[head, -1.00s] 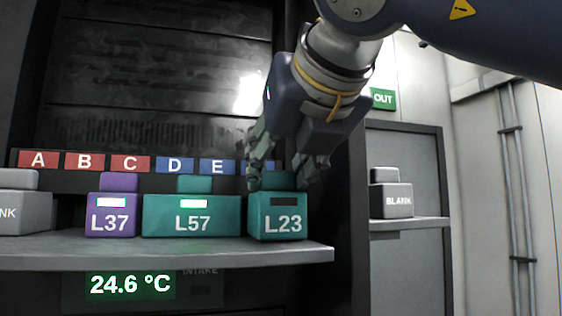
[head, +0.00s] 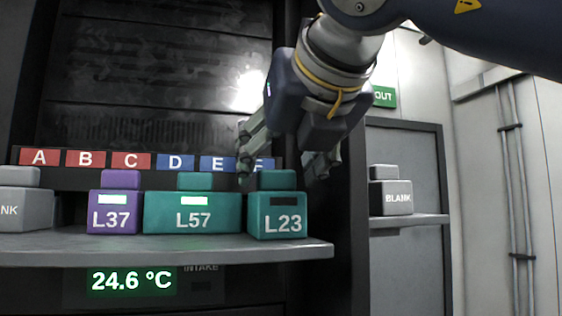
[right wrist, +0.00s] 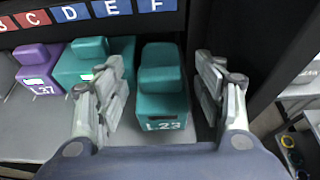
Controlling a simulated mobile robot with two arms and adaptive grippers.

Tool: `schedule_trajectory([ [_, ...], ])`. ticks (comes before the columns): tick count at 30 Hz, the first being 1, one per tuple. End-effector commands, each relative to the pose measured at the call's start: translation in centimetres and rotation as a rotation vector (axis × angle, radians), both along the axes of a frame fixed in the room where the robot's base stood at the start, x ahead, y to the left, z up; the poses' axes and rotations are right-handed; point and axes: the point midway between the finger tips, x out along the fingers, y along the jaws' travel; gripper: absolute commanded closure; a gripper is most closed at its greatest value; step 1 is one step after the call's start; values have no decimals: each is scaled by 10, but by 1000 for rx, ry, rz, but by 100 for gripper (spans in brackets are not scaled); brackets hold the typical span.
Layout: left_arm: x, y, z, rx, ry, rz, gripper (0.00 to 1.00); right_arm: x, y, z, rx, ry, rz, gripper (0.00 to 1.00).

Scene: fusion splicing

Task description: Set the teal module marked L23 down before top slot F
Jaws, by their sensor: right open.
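The teal module marked L23 (head: 277,217) stands upright on the shelf at its right end, below the blue F label (head: 262,164). Its indicator window is dark. My right gripper (head: 288,172) is open above and around the module's top knob; the fingers have spread apart. In the right wrist view the L23 module (right wrist: 162,95) lies between the two open fingers of my right gripper (right wrist: 168,95), with gaps on both sides. My left gripper is not in view.
Teal module L57 (head: 192,213) stands close to the left of L23, then purple module L37 (head: 114,212) and a grey blank (head: 25,210). Their shelf (head: 150,248) ends just right of L23. Another blank (head: 391,198) sits on a right-hand shelf.

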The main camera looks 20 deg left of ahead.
Motion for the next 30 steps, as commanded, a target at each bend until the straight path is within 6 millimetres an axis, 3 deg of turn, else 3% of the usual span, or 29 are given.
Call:
schedule_trajectory([
  [6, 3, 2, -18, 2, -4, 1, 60, -34, -23, 15, 6, -4, 1, 37],
  [15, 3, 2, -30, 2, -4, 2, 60, -78, -53, 38, 3, -3, 1, 37],
  [21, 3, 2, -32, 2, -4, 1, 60, -89, -61, 45, 2, -2, 1, 37],
  [30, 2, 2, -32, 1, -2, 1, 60, -90, -61, 45, 1, -2, 0, 37],
])
